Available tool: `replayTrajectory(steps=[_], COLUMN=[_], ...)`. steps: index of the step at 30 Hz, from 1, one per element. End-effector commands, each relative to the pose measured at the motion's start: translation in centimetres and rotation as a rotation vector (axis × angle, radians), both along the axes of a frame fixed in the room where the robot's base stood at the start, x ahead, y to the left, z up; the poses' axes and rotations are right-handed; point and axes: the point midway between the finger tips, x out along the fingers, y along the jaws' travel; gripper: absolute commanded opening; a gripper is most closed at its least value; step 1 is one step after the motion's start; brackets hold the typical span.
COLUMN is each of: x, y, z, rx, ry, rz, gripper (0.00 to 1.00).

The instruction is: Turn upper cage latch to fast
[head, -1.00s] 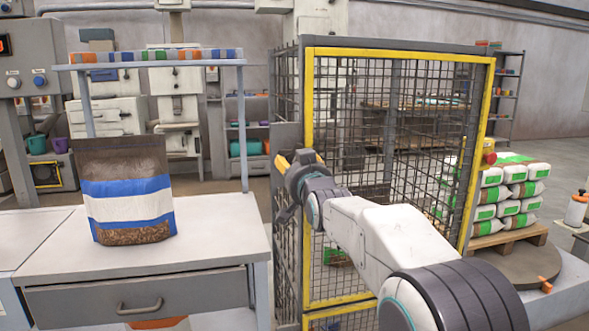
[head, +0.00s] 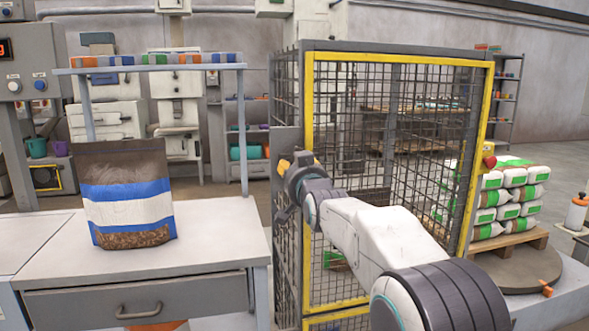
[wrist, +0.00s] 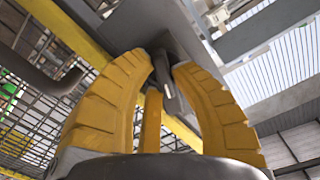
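The safety cage (head: 392,180) with its yellow-framed mesh door stands in the middle of the head view. My gripper (head: 296,160) is at the door's left post, about halfway up, with its yellow fingers turned toward the post. In the wrist view, the upper cage latch (wrist: 168,88) shows as a short dark grey lever in front of a grey plate. The yellow fingertips of my gripper (wrist: 163,66) are close in on both sides of it and look shut on it. In the head view the latch is hidden behind my gripper.
A table (head: 215,250) with a bag of pellets (head: 130,210) stands left of the cage. A pallet (head: 512,243) of stacked bags sits on a turntable (head: 515,275) at the right. A red button (head: 489,162) is on the cage's right post.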

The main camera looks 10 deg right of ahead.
Motion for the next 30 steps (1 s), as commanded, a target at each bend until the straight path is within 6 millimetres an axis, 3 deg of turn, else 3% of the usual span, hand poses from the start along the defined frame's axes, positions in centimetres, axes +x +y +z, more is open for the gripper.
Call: replayTrajectory(steps=[6, 19, 30], x=[-0.01, -0.02, -0.03], y=[0.05, 0.09, 0.13], z=[0.05, -0.07, -0.25], rx=[0.000, 0.051, 0.333], ry=[-0.001, -0.004, -0.008], rz=[0.001, 0.002, 0.003], gripper=[0.00, 0.00, 0.00])
